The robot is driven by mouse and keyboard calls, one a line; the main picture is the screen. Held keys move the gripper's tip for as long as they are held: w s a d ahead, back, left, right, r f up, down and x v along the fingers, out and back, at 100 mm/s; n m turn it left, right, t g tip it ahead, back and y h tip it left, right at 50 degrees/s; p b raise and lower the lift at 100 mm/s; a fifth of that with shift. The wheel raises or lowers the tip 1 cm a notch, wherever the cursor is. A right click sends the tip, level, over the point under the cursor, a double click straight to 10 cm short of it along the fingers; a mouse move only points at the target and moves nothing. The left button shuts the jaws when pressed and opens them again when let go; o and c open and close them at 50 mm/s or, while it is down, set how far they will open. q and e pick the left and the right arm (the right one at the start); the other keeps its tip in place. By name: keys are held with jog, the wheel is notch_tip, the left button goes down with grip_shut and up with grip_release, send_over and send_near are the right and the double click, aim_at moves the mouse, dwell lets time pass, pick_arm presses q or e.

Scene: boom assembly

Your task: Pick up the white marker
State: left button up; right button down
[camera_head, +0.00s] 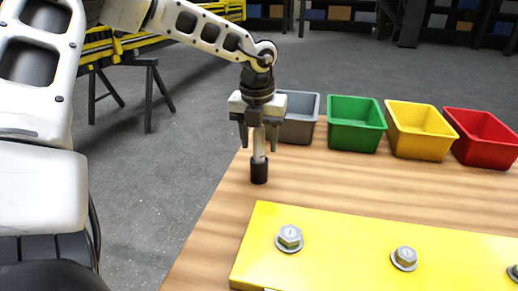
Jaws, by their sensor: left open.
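The white marker (259,146) stands upright near the left edge of the wooden table, its black lower end (259,171) on the tabletop. My left gripper (259,140) points straight down over it. Its two fingers are apart, one on each side of the marker's upper part, and it is open. The marker's top is hidden by the gripper. I cannot tell whether either finger touches the marker. My right gripper is not in view.
A grey bin (299,128) stands just behind the gripper, with green (355,138), yellow (421,146) and red (482,153) bins to its right. A yellow beam (345,251) with several bolts lies in front. Bare wood separates beam and bins.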

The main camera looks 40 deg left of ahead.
pick_arm(q)
jog(key=shift+f, duration=0.45)
grip_shut()
jog(key=shift+r, duration=0.1)
